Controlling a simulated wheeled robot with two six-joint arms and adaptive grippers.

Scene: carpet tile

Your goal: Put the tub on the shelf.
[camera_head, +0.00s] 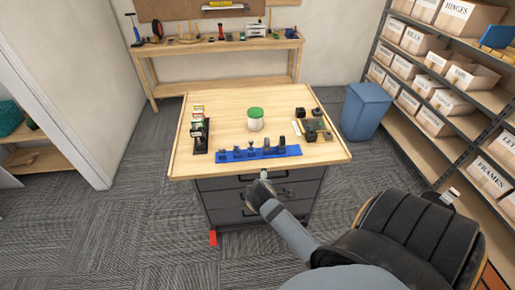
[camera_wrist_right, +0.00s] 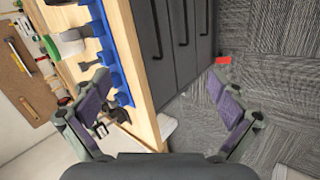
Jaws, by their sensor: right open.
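The tub (camera_head: 255,123), white with a green lid, stands upright near the middle of the wooden tabletop (camera_head: 225,112). In the right wrist view the tub (camera_wrist_right: 70,43) appears sideways at upper left. My right gripper (camera_head: 263,181) is just in front of the table's front edge, by the drawers, apart from the tub. In the right wrist view the gripper (camera_wrist_right: 160,85) is open, with nothing between its purple-padded fingers. A tall shelf unit (camera_head: 407,124) with labelled boxes stands at right; a low wooden shelf (camera_head: 38,158) is at far left. My left gripper is out of view.
A blue strip (camera_head: 258,153) holding several dark pieces lies along the table's front. A dark rack (camera_head: 200,139) stands left of the tub, and dark blocks (camera_head: 312,124) lie right. A black chair (camera_head: 410,235) and a blue bin (camera_head: 366,110) stand at right. Carpet at left is clear.

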